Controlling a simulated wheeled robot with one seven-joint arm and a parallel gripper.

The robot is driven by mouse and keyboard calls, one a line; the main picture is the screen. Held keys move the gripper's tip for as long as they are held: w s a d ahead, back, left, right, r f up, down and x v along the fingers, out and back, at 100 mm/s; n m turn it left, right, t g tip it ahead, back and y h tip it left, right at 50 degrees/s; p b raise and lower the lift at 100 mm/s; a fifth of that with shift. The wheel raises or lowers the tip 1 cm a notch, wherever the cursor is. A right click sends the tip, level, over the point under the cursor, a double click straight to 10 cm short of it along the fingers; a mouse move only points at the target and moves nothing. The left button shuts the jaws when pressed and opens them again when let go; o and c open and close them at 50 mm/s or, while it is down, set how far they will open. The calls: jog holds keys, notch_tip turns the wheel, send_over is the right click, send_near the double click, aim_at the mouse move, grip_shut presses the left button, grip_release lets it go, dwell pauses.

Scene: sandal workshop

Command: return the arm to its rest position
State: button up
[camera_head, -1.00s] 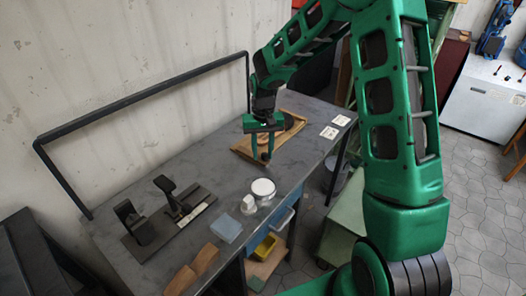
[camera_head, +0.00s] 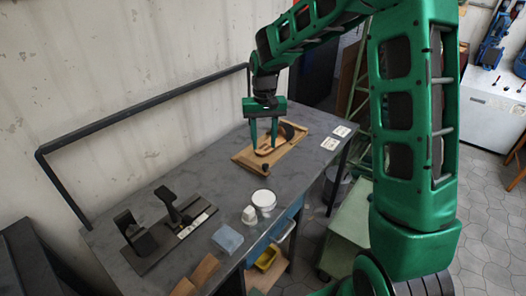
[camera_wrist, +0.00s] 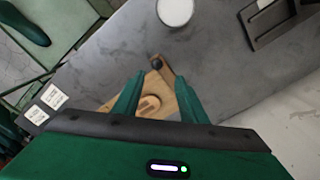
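My gripper (camera_head: 263,146) hangs from my green arm above the wooden tray (camera_head: 284,153) on the grey workbench (camera_head: 205,165). Its two green fingers point down and stand apart, with no object visible between them. In the wrist view my gripper (camera_wrist: 160,97) is also open, with the wooden tray (camera_wrist: 168,74) below and beyond the fingers. A dark round knob (camera_head: 265,168) sits at the tray's near corner, and a dark object (camera_head: 287,131) lies at its far end. Whether the fingertips touch anything cannot be told.
A white round container (camera_head: 264,199), a small white piece (camera_head: 249,215), a light blue block (camera_head: 227,239) and a black fixture (camera_head: 168,226) stand on the bench. Two white cards (camera_head: 335,137) lie at its right end. A black rail (camera_head: 140,100) runs along the wall side.

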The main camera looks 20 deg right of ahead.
jog(key=shift+r, duration=0.6)
jog(key=s+d+r+m+h, duration=0.1)
jog(key=s+d+r, duration=0.4)
jog(key=s, duration=0.5)
jog(key=s+d+r+m, duration=0.1)
jog(key=s+d+r, duration=0.1)
jog(key=s+d, duration=0.65)
jog(key=s+d+f+m+y, duration=0.1)
jog(key=s, duration=1.7)
jog(key=shift+s+d+f+m, duration=0.15)
jog(key=shift+s+f+m, duration=0.05)
jog(key=shift+s+m, duration=0.2)
jog(key=shift+w, duration=0.15)
